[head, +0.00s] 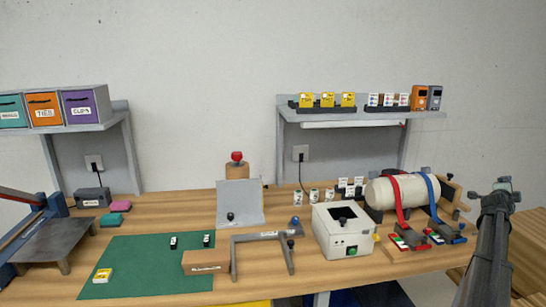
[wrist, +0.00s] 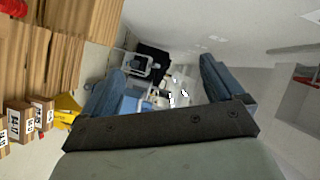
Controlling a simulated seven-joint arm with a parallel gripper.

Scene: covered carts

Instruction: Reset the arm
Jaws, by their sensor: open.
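My gripper (wrist: 166,72) shows in the wrist view with its two blue-grey fingers spread wide apart. Nothing lies between the fingers; behind the gap is a distant, tilted view of the room with small blurred items. In the head view my dark arm (head: 488,250) rises at the right edge, to the right of the workbench (head: 150,215) and apart from the things on it. The fingers are too small to make out there.
A roll with red and blue straps (head: 400,193), a white box machine (head: 343,231) and a metal bracket (head: 262,237) stand on the bench. A green mat (head: 140,250) lies at left. Shelves (head: 350,116) hang behind. Wrist view: cardboard boxes (wrist: 42,112) at left.

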